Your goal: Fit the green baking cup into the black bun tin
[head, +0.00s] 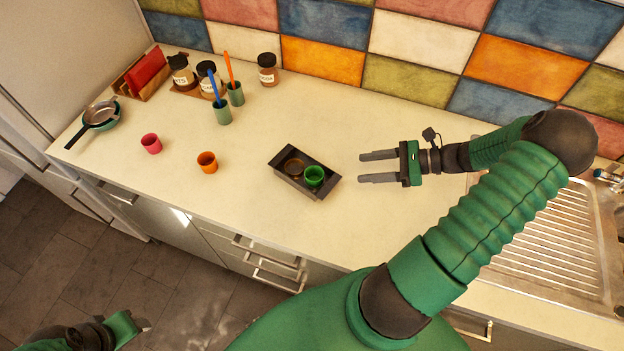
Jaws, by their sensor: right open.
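The black bun tin (279,159) lies on the pale counter in the middle of the view, turned at an angle. The green baking cup (314,176) sits upright in the tin's right-hand well, with its rim standing above the tin. The other well (294,167) looks empty, with a brownish rim. My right gripper (362,168) is open and empty to the right of the tin, its fingers pointing left towards it, apart from tin and cup. My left gripper (144,324) shows at the bottom left, low over the floor; its fingers are too small to read.
An orange cup (207,162) and a pink cup (151,143) stand left of the tin. Behind are green holders (222,114) with utensils, jars (268,70), and a pan (99,115) at far left. A sink (545,235) lies right. The counter around the tin is clear.

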